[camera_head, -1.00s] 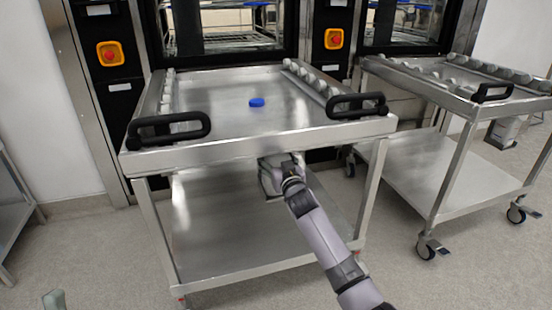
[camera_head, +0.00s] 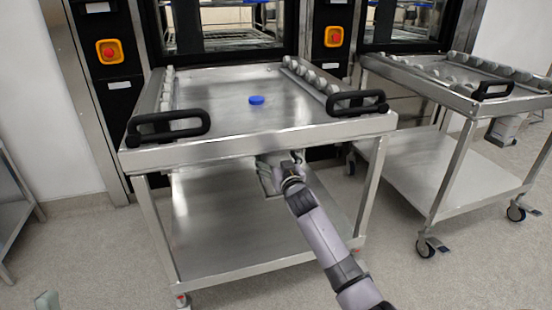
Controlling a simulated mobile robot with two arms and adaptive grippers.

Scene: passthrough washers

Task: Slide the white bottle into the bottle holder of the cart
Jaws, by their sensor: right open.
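The near steel cart (camera_head: 250,152) stands in front of me, with a flat top and a lower shelf. My right gripper (camera_head: 268,176) is under the front edge of its top, seen from behind. It is open, but its fingertips are mostly hidden by the wrist and the cart edge. A pale grey shape lies around it there; I cannot tell gripper, bottle and holder apart. I cannot make out the white bottle clearly. A small blue disc (camera_head: 256,100) is on the cart top.
A second cart (camera_head: 420,165) stands on the right, with a grey box-like part (camera_head: 503,130) under its top. Black handles (camera_head: 168,126) rise from the near cart's front corners. Washers with red buttons stand behind. The near cart's lower shelf (camera_head: 240,240) is bare.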

